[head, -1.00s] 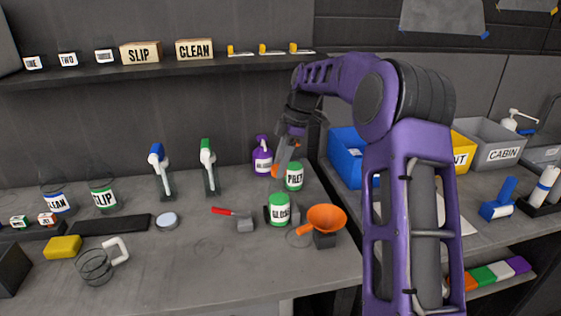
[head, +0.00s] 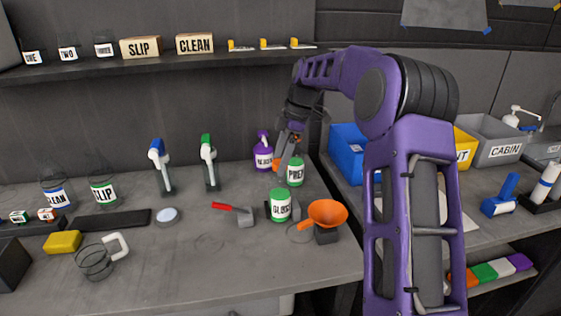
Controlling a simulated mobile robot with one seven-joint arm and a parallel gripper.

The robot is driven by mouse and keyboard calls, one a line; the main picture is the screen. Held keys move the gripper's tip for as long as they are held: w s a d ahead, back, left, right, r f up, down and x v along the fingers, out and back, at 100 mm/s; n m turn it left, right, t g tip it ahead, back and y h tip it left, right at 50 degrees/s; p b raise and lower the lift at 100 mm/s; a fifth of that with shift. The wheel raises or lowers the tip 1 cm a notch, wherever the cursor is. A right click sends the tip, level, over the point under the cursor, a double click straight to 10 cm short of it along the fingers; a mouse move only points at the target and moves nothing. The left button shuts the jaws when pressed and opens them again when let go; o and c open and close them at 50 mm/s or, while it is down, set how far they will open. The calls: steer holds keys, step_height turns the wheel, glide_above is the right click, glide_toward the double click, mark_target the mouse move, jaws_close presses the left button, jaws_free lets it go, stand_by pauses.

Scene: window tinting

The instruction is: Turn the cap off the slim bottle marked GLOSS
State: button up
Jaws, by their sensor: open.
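The bottle marked GLOSS (head: 281,206) is a green container with a white label, standing upright on the grey bench left of the orange funnel. It looks squat at this size, and I cannot make out a separate cap on it. My gripper (head: 280,164) is behind and above it, apart from it, by the green container marked PREP (head: 295,171) and the purple spray bottle (head: 263,155). My gripper is open with orange tips pointing down, and I see nothing held. I cannot tell whether it touches the PREP container.
The orange funnel (head: 327,213) stands on a dark block close to the right of GLOSS. A red-handled scraper (head: 238,215) lies to its left. The bench front (head: 210,265) is clear. A blue bin (head: 346,150) stands behind my arm.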

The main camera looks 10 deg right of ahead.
steer(key=m+b, duration=0.1)
steer(key=m, duration=0.2)
steer(key=m+t+b, duration=0.1)
steer(key=m, duration=0.1)
steer(key=shift+f+m+t+h, duration=0.1)
steer(key=shift+m+t+h, duration=0.2)
steer(key=shift+m, duration=0.1)
steer(key=m+t+h, duration=0.1)
steer(key=m, duration=0.5)
steer(key=shift+b, duration=0.35)
jaws_close()
